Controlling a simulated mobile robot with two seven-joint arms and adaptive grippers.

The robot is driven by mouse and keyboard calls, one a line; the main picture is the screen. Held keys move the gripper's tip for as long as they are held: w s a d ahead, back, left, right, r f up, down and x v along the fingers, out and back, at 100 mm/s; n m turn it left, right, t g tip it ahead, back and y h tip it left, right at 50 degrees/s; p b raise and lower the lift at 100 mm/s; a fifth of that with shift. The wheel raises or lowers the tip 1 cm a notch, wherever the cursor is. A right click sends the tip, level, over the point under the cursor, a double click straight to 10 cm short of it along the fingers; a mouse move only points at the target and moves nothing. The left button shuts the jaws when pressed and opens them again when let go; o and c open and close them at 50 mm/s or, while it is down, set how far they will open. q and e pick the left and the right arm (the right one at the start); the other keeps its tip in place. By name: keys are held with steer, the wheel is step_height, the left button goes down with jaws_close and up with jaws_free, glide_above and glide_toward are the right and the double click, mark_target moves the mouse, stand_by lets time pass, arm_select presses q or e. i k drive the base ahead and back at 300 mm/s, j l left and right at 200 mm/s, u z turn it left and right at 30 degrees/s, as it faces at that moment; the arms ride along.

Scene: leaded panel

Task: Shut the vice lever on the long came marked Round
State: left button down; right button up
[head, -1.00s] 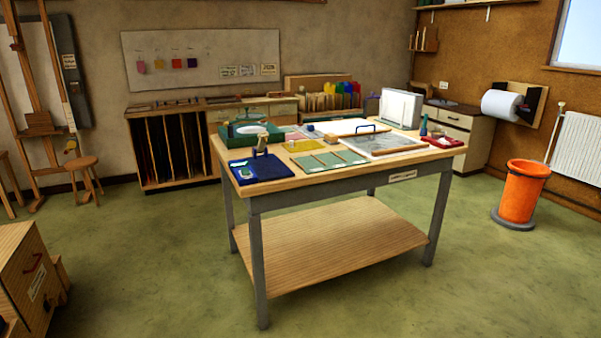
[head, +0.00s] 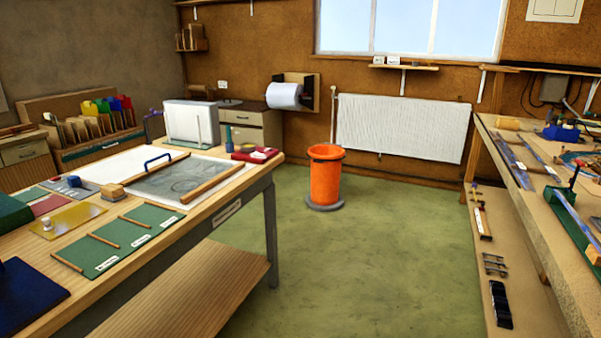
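Other long grey strips (head: 512,164) lie farther back on the same bench. No marking such as Round can be read at this size. The near right part of the bench is cut off by the picture edge. Neither of my grippers is in view.
The right bench (head: 548,270) has a low shelf with tools. A work table (head: 225,208) with glass and a green board stands at left. An orange bin (head: 325,178) stands near the radiator (head: 402,129). Green floor (head: 375,260) between table and bench is clear.

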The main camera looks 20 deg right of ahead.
mark_target(580, 163)
steer(key=i+l+z, duration=0.2)
steer(key=i+z, duration=0.25)
steer(key=i+l+z, duration=0.1)
steer(key=i+z, duration=0.2)
steer(key=z, duration=0.15)
steer(key=i+z, duration=0.45)
steer(key=i+j+z, duration=0.25)
steer(key=z, duration=0.25)
steer(key=i+j+z, duration=1.4)
steer(key=j, duration=0.25)
